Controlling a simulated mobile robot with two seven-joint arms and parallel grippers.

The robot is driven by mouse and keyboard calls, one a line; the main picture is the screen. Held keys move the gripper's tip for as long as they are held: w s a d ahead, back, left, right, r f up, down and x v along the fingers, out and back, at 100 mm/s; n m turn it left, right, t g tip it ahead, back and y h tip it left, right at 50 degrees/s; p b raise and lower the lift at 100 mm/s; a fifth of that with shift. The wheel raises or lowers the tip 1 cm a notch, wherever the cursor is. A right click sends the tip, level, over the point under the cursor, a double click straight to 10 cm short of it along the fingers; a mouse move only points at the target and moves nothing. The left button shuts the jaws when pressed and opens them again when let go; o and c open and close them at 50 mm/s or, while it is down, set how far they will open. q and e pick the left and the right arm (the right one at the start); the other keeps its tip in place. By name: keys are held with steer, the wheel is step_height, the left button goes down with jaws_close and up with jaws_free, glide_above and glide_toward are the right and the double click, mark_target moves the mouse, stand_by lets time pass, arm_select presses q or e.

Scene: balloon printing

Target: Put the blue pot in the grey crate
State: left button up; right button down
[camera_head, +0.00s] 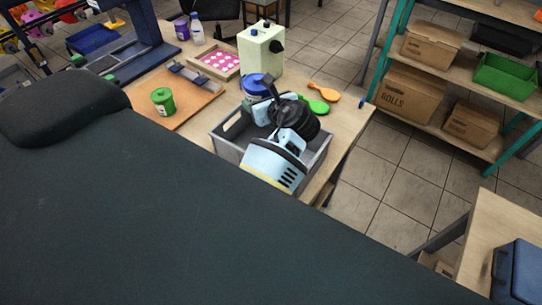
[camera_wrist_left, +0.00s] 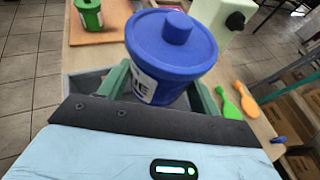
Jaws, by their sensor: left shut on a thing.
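The blue pot (camera_head: 256,84) has a lid with a round knob and a white label. It also shows large in the wrist view (camera_wrist_left: 172,45), upright between the two green fingers of my left gripper (camera_wrist_left: 160,88). My left gripper (camera_head: 264,96) is shut on the pot. The grey crate (camera_head: 228,151) stands on the table below my left wrist, which hides much of its inside. Its grey wall also shows in the wrist view (camera_wrist_left: 84,84). In the head view the pot appears at the crate's far side; its height above the crate is unclear. My right gripper is not in view.
A green pot (camera_head: 163,101) stands on an orange-brown board (camera_head: 190,98) at left. A pale green machine (camera_head: 260,48) stands behind the blue pot. Green (camera_head: 317,105) and orange (camera_head: 325,91) paddle-like things lie right of it. A pink-dotted tray (camera_head: 218,62) lies further back.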

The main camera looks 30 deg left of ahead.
arm_select(q)
step_height(320, 180, down, 6)
steer(key=shift+f, duration=0.2)
stand_by(0.3)
steer(key=shift+f, duration=1.75)
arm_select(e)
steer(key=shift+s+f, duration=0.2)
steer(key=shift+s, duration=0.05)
arm_select(q)
steer(key=shift+f, duration=0.6)
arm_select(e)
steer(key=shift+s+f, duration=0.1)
arm_select(q)
steer(key=o, duration=1.2)
steer(key=shift+f, duration=0.1)
